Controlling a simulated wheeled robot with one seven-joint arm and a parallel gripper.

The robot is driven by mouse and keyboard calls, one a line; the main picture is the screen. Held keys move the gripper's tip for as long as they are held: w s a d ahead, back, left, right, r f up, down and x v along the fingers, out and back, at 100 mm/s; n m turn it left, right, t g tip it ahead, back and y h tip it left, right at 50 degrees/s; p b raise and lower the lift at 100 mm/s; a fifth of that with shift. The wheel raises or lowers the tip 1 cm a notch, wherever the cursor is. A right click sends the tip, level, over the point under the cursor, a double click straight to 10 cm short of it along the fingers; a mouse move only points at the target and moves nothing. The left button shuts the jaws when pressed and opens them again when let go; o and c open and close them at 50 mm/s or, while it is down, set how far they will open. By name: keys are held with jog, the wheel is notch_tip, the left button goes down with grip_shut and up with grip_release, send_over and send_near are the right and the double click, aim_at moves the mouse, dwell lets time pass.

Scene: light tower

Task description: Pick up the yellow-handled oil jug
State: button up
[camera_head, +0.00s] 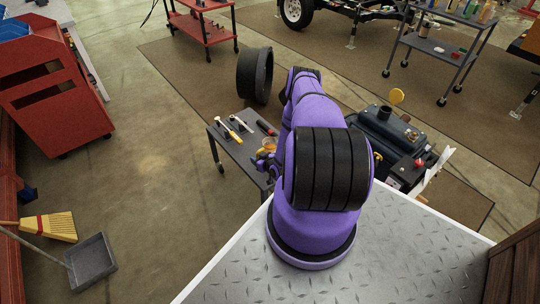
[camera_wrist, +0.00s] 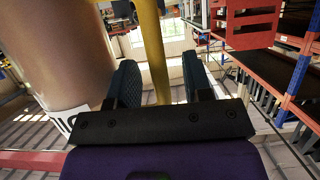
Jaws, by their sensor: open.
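The oil jug shows in the wrist view as a large brownish, translucent round body (camera_wrist: 60,60) on the left. Its yellow handle (camera_wrist: 154,50) runs upright between the two dark fingers of my gripper (camera_wrist: 160,80). The fingers stand apart on either side of the handle, with a gap showing. In the head view the jug (camera_head: 269,144) is a small amber and yellow shape at the right part of a small dark cart, and my gripper is beside it, largely hidden by my purple arm. The jug's base is hidden.
The small cart (camera_head: 232,147) also carries several hand tools (camera_head: 240,125). A black tyre (camera_head: 254,75) stands behind it. A dark engine unit (camera_head: 390,130) is to the right of my arm. A broom (camera_head: 50,226) and dustpan (camera_head: 91,262) lie at left.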

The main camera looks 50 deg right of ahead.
jog(key=shift+w+d+f, duration=0.1)
jog(key=shift+w, duration=0.2)
jog(key=shift+c, duration=0.4)
grip_shut()
